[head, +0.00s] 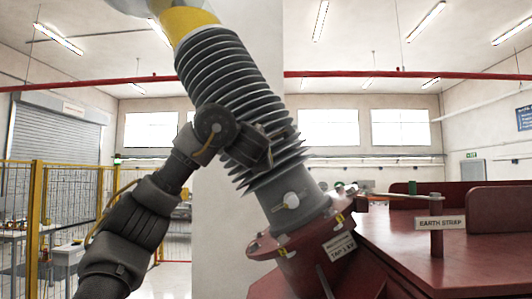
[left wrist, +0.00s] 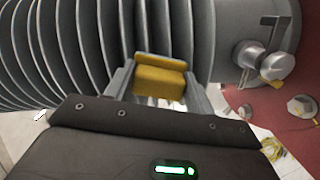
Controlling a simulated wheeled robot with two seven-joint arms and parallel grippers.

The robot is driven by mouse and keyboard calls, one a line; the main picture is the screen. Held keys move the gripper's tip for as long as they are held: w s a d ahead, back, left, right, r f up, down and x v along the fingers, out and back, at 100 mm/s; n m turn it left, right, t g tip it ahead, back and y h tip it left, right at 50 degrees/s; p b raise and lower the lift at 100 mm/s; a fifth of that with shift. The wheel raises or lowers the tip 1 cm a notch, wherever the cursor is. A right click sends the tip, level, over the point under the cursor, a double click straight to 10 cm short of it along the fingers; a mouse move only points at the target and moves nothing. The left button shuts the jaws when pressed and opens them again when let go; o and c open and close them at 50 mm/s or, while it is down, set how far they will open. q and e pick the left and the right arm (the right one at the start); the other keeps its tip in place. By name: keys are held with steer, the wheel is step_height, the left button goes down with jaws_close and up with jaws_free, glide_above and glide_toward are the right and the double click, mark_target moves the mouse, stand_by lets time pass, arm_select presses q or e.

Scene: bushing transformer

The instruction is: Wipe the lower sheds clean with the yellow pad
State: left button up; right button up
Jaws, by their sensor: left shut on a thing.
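The bushing (head: 228,90) is a grey ribbed column that leans up and to the left from a red flanged base. Its lower sheds (head: 262,180) are just above the smooth grey collar. The yellow pad (left wrist: 160,83) is between the fingers of my left gripper (head: 268,148), which is shut on it. In the left wrist view the pad lies in front of the lower sheds (left wrist: 95,40), close to their edges; I cannot tell if it touches. In the head view the gripper covers part of the sheds and the pad is hidden. My right gripper is in neither view.
The red flange (head: 300,232) with bolts and a tap label (head: 340,246) is below the sheds. A small fitting (head: 289,201) sticks out of the collar. A yellow fence (head: 36,200) is at the left.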

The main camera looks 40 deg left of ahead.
arm_select(q)
steer(key=shift+s+a+r+p, duration=0.15)
steer(key=shift+a+r+p, duration=0.05)
steer(key=shift+r+p, duration=0.35)
steer(key=shift+s+a+r+p, duration=0.1)
steer(key=shift+a+r+p, duration=0.05)
steer(key=shift+r+p, duration=0.4)
steer(key=shift+s+a+r, duration=0.1)
steer(key=shift+a+r, duration=0.05)
steer(key=shift+r, duration=0.15)
steer(key=shift+s+a, duration=0.15)
steer(key=shift+a, duration=0.1)
steer(key=shift+s+a+r+p, duration=0.15)
steer(key=shift+r+p, duration=0.75)
steer(key=shift+p, duration=0.15)
steer(key=shift+s+a+r, duration=0.2)
steer(key=shift+a+r, duration=0.05)
steer(key=shift+r, duration=0.3)
steer(key=shift+s+a+r, duration=0.25)
steer(key=shift+a+r, duration=0.05)
steer(key=shift+r, duration=0.2)
steer(key=shift+s+a+r, duration=0.2)
steer(key=shift+a+r, duration=0.05)
steer(key=shift+r, duration=0.3)
steer(key=shift+s+a+r, duration=0.25)
steer(key=shift+a+r, duration=0.1)
steer(key=shift+r, duration=0.05)
steer(key=shift+r, duration=0.1)
